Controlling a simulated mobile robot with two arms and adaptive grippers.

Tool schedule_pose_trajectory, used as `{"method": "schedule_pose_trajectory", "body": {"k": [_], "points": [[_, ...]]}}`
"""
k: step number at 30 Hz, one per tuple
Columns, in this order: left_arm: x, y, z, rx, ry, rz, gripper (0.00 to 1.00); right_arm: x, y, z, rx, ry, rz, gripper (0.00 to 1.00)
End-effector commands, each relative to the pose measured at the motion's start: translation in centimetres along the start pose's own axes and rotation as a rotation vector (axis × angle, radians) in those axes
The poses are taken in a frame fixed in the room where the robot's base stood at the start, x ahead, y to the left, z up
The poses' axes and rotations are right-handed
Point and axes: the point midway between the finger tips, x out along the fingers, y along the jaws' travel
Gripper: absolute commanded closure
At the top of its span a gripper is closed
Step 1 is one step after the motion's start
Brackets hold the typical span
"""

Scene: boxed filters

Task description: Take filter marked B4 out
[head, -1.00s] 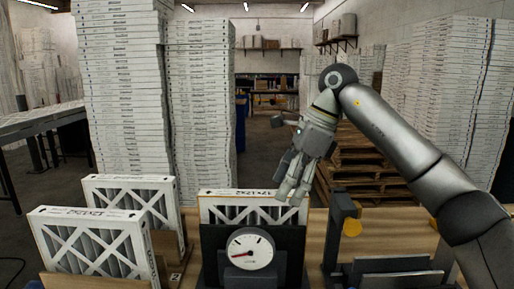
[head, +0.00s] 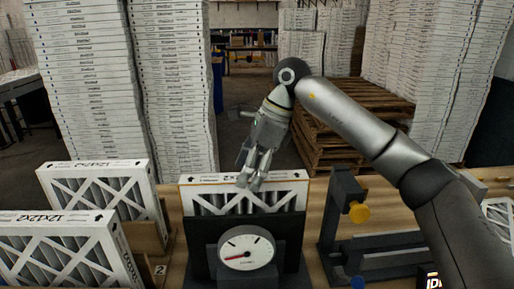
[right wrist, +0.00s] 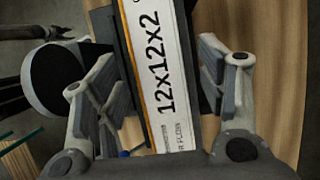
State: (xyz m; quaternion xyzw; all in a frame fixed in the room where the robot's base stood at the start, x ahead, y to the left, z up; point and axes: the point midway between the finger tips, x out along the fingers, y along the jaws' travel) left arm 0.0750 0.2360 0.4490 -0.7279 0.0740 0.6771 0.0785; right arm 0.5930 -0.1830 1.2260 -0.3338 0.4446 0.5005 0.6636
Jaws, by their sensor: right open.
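A white-framed pleated filter (head: 290,195) stands upright in a dark holder with a round dial gauge (head: 246,249) on its front. Its lower part is hidden by the holder. My right gripper (head: 249,184) is open and points down at this filter's top edge. In the right wrist view, the filter's top edge (right wrist: 165,55), printed "12x12x2", lies between the spread fingers of my right gripper (right wrist: 160,85). I cannot tell if they touch it. Two more filters stand at left, one behind (head: 95,166) and one in front (head: 55,216). No B4 mark is readable. My left gripper is not in view.
A dark fixture with a yellow knob (head: 358,213) stands on the wooden bench right of the gauge. A wooden slot piece marked "2" (head: 159,269) is beside the left filters. Tall stacks of boxed filters (head: 178,90) and wooden pallets (head: 335,130) stand behind the bench.

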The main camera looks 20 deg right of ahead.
Motion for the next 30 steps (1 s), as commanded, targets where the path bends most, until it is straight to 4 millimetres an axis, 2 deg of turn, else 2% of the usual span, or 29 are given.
{"method": "schedule_pose_trajectory", "body": {"k": [7,17,30], "points": [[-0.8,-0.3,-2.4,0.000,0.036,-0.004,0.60,2.6,0.0,0.0,0.000,0.000,0.000,0.35],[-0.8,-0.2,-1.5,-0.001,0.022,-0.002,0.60,3.0,0.0,0.0,0.000,-0.001,-0.001,0.35],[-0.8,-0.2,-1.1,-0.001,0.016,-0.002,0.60,3.0,0.0,0.0,0.000,-0.001,-0.001,0.87]]}}
